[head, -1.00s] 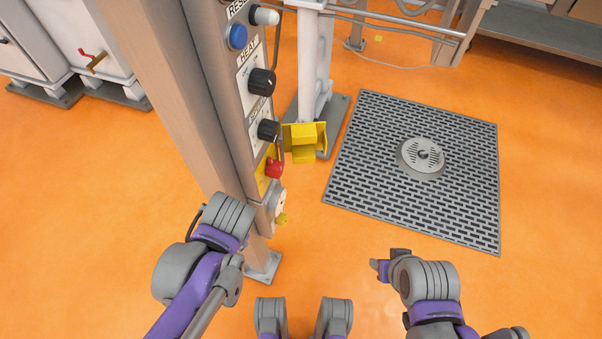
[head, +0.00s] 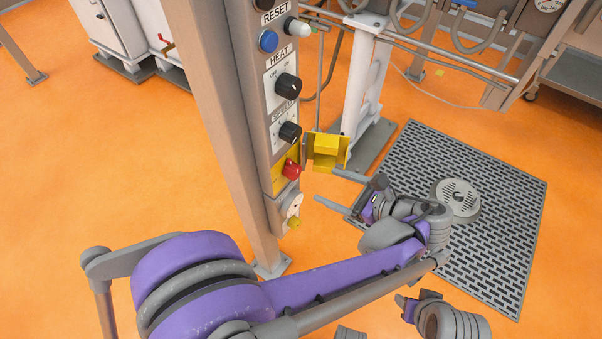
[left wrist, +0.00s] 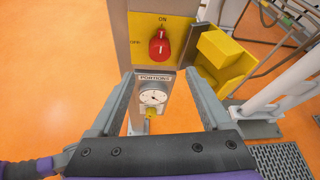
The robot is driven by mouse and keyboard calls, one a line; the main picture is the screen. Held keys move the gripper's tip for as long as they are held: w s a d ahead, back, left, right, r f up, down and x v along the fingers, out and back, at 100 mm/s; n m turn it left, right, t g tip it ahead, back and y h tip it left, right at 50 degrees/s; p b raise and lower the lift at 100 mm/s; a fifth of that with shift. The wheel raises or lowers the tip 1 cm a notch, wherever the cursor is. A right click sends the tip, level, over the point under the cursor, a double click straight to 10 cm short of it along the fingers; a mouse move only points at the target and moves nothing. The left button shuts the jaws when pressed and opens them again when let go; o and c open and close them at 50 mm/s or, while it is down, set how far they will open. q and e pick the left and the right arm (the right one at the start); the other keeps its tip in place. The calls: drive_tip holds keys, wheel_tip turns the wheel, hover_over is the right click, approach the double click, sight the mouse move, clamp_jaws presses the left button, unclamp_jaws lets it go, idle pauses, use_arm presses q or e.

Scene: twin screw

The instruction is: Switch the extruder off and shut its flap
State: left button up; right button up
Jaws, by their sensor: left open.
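The red switch knob (left wrist: 158,46) sits on a yellow plate marked ON above and OFF at left; its narrow end points up toward ON. It also shows on the extruder's panel post in the head view (head: 291,169). The yellow flap (head: 327,150) stands swung open to the right of the switch; it shows in the left wrist view too (left wrist: 225,62). My left gripper (head: 325,185) is open and empty, fingers toward the panel, right of and apart from the knob. In the left wrist view, my fingers (left wrist: 160,76) frame the area below the knob.
Above the switch are the speed knob (head: 290,133), heat knob (head: 288,86) and blue reset button (head: 268,41). A white machine post (head: 366,75) stands behind the flap. A floor grate (head: 490,235) lies at right; orange floor is open at left.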

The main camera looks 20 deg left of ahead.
sight(298, 173)
use_arm(q)
drive_tip(key=b+x, duration=0.2)
drive_tip(key=x, duration=0.8)
drive_tip(key=shift+w+a+f, duration=0.1)
drive_tip(key=shift+a+f, duration=0.05)
drive_tip(key=shift+a, duration=0.2)
drive_tip(key=shift+c, duration=0.3)
clamp_jaws()
